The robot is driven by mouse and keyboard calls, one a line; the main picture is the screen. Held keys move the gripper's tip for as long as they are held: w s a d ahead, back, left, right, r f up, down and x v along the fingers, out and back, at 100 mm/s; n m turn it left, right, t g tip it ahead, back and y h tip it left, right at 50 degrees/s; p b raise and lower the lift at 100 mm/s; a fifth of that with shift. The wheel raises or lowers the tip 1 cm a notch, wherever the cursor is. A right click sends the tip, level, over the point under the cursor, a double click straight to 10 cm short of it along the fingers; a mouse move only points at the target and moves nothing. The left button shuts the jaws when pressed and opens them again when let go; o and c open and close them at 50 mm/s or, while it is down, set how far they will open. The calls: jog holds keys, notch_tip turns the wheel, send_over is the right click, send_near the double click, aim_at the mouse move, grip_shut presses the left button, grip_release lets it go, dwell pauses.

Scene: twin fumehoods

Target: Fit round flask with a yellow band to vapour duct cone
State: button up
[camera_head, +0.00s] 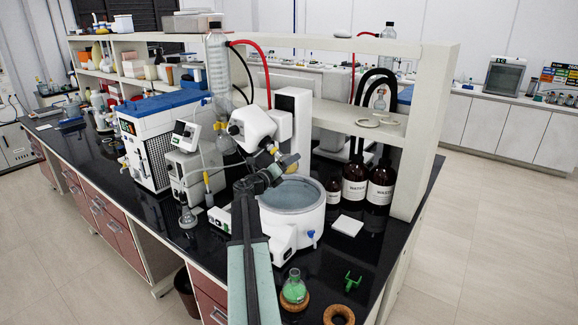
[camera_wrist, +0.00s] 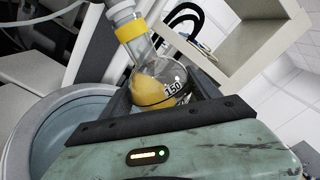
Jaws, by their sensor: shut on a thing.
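The round flask (camera_wrist: 158,84) with the yellow band (camera_wrist: 131,29) is clear glass with amber liquid inside. My gripper (camera_wrist: 165,100) is shut on its round body, one dark finger on each side. The flask is tilted, its neck running up and left in the wrist view. A pale sleeve (camera_wrist: 120,10) shows above the band at the frame's top; I cannot tell whether the neck is seated on the vapour duct cone. In the head view my gripper (camera_head: 266,176) is just below the white evaporator head (camera_head: 252,126), over the bath; the cone itself is not clearly visible.
The white water bath (camera_head: 292,222) stands right under the flask, its rim close to my gripper. Dark bottles (camera_head: 380,183) and a shelf upright (camera_head: 425,130) are to the right. A green flask (camera_head: 294,288) on a cork ring is in front.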

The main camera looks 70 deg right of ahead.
jog(key=shift+w+r, duration=0.2)
jog(key=shift+w, duration=0.1)
dwell(0.6)
jog(key=o, duration=1.7)
jog(key=v, duration=0.7)
jog(key=shift+w+a, duration=0.1)
jog(key=shift+a, duration=0.2)
